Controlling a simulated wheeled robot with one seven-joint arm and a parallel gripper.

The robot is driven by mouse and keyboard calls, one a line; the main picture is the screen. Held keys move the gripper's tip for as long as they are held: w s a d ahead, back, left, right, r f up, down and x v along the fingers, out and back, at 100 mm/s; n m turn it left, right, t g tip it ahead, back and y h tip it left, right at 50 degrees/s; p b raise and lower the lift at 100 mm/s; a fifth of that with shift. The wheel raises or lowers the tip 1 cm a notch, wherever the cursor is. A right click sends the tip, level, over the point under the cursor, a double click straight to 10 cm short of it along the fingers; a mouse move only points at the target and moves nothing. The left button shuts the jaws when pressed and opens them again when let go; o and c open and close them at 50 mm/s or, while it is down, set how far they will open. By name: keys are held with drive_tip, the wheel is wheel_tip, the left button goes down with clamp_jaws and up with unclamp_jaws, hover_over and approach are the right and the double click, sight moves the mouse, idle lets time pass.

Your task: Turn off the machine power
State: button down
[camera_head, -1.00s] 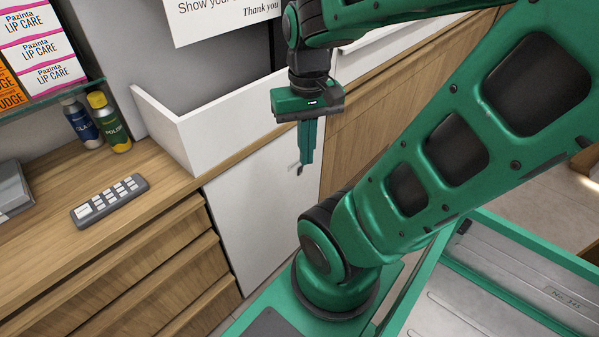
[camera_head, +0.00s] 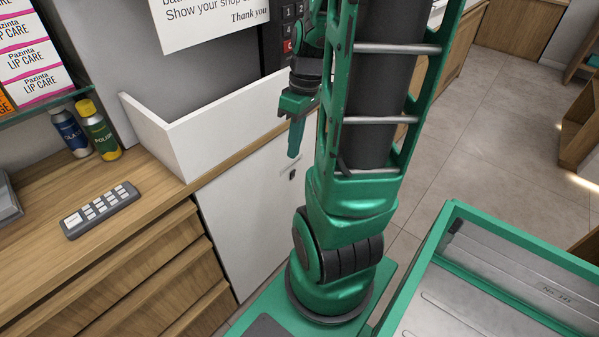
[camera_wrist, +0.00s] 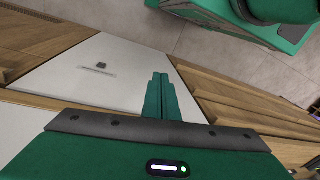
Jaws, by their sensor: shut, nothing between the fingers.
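A tall grey machine (camera_head: 103,45) stands behind the counter. A black keypad (camera_head: 292,30) with numbered keys and a red key shows at its right, partly hidden by my arm. No power switch can be made out for certain. My gripper (camera_head: 294,153) points down in front of the white panel below the counter edge, with its fingers together and empty. In the wrist view my gripper (camera_wrist: 160,78) is shut, with the white panel (camera_wrist: 95,75) beyond it. A small dark fitting (camera_wrist: 101,66) and a label sit on that panel.
A white open tray (camera_head: 185,145) stands on the wooden counter (camera_head: 105,235). A grey remote-like keypad (camera_head: 101,209) and two spray cans (camera_head: 101,132) are to the left. A sign (camera_head: 215,20) hangs above the tray. Open floor (camera_head: 480,130) lies to the right.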

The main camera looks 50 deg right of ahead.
drive_tip(key=d+f+n+t+y, duration=0.2)
drive_tip(key=d+f+n+t, duration=0.3)
drive_tip(key=d+f+n, duration=0.9)
drive_tip(key=d+f, duration=0.4)
drive_tip(key=shift+s+t+y, duration=0.3)
drive_tip(key=shift+s+t, duration=0.05)
drive_tip(key=shift+t, duration=0.05)
approach(293, 175)
drive_tip(key=shift+s+f+x, duration=0.2)
drive_tip(key=shift+s+x, duration=0.2)
drive_tip(key=shift+x, duration=2.5)
drive_tip(key=shift+a, duration=0.1)
